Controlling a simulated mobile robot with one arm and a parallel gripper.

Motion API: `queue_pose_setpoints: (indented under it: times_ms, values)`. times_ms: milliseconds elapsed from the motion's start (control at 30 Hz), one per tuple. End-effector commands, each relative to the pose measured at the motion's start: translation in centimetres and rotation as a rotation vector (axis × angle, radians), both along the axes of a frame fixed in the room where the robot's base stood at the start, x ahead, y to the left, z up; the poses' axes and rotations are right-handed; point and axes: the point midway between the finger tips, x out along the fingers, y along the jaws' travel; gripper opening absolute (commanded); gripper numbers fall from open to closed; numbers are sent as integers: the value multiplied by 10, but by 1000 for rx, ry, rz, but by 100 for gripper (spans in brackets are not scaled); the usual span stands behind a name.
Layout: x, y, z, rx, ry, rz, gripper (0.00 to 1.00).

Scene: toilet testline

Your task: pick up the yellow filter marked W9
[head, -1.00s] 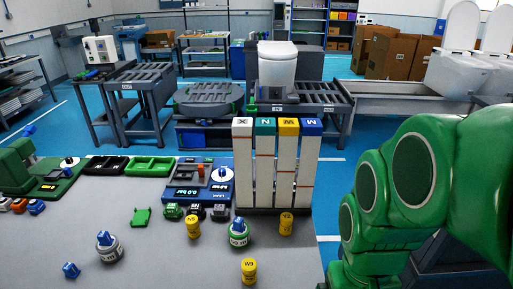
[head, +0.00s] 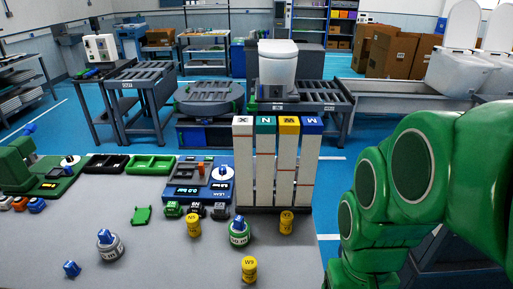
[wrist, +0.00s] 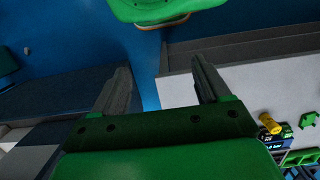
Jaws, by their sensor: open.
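The yellow filter marked W9 (head: 249,269) stands upright on the grey table near its front edge in the head view, with bare table around it. Two more yellow filters stand behind it, one to the left (head: 193,225) and one to the right (head: 286,222); their marks are hard to read. My gripper (wrist: 163,82) is open and empty in the wrist view, apart from any filter. A yellow filter (wrist: 269,123) shows small at the right of the wrist view; I cannot tell which one. In the head view my gripper is out of sight.
Blue-topped round parts (head: 239,232) and (head: 110,246) stand near the filters. A small blue piece (head: 72,269) lies at front left. A tall rack (head: 243,175) with lettered columns stands behind. My green arm fills the right side, beyond the table edge.

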Motion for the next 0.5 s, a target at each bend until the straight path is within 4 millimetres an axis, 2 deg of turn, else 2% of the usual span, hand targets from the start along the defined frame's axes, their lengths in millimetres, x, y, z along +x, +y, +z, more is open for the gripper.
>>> queue_pose_setpoints:
  times_ms: [167,500]
  values:
    - [13,13,-8,47,36,-30,76]
    - [52,48,-30,182,139,-146,76]
